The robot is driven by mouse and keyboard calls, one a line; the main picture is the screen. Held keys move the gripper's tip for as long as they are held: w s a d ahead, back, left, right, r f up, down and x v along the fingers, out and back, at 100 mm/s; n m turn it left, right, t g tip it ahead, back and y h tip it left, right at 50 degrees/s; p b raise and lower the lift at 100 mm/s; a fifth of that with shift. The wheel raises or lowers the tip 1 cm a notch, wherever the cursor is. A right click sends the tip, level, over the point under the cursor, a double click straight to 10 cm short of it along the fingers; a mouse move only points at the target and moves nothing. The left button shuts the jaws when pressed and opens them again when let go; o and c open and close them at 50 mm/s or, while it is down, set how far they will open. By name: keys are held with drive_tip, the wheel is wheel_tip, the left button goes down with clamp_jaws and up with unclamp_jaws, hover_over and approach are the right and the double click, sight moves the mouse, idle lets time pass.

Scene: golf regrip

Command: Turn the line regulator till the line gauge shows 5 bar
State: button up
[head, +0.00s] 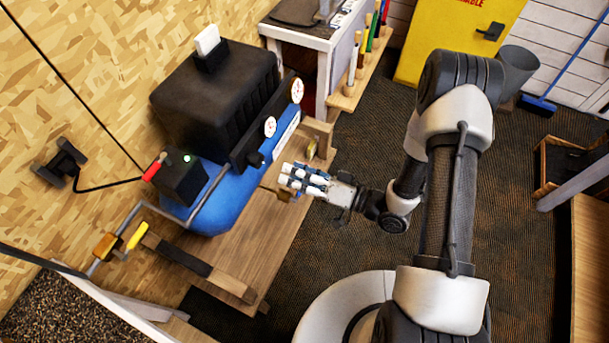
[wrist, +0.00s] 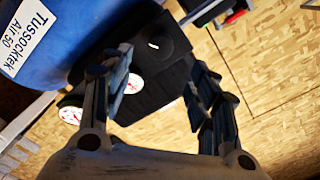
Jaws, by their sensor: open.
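The line regulator looks to be the black round knob (head: 255,158) on the compressor's front. In the wrist view the knob (wrist: 158,42) shows a white mark and lies ahead of my fingers. A white gauge (head: 270,127) with a red needle sits just above the knob; it also shows in the wrist view (wrist: 133,83), partly behind a finger. A second gauge (head: 297,90) sits further off. I cannot tell which is the line gauge, and neither reading is legible. My gripper (head: 292,177) is open and empty, right of the knob and apart from it.
The compressor has a blue tank (head: 225,205) and a black housing (head: 210,100), and stands on a wooden bench (head: 265,240). A black box with a red lever and green light (head: 183,180) is at its left.

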drive_tip(key=shift+v, duration=1.2)
